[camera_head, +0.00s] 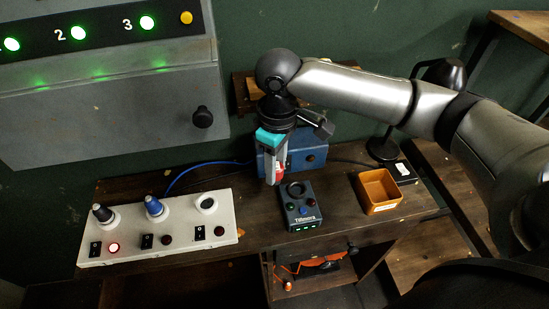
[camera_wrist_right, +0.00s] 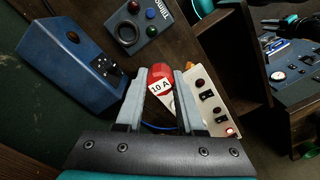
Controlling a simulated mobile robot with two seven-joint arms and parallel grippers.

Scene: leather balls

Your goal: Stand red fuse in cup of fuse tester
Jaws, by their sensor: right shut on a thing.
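The red fuse (camera_wrist_right: 160,76), with a white "10 A" label, is held between the fingers of my right gripper (camera_wrist_right: 158,84). In the head view the right gripper (camera_head: 275,178) points down, and only a little red of the fuse (camera_head: 281,173) shows. The fuse tester (camera_head: 301,212) is a small dark box on the bench with coloured buttons and small green lights. Its round cup (camera_head: 296,190) is at the far end and looks empty. The gripper is just left of the cup and apart from it. The tester (camera_wrist_right: 139,26) also shows in the wrist view. My left gripper is not in view.
A white socket panel (camera_head: 160,229) holds a black fuse (camera_head: 103,213) and a blue fuse (camera_head: 154,206); its right socket (camera_head: 206,204) looks empty. A blue box (camera_head: 308,158) stands behind the gripper. An orange tray (camera_head: 378,191) and a lamp (camera_head: 383,149) are at the right.

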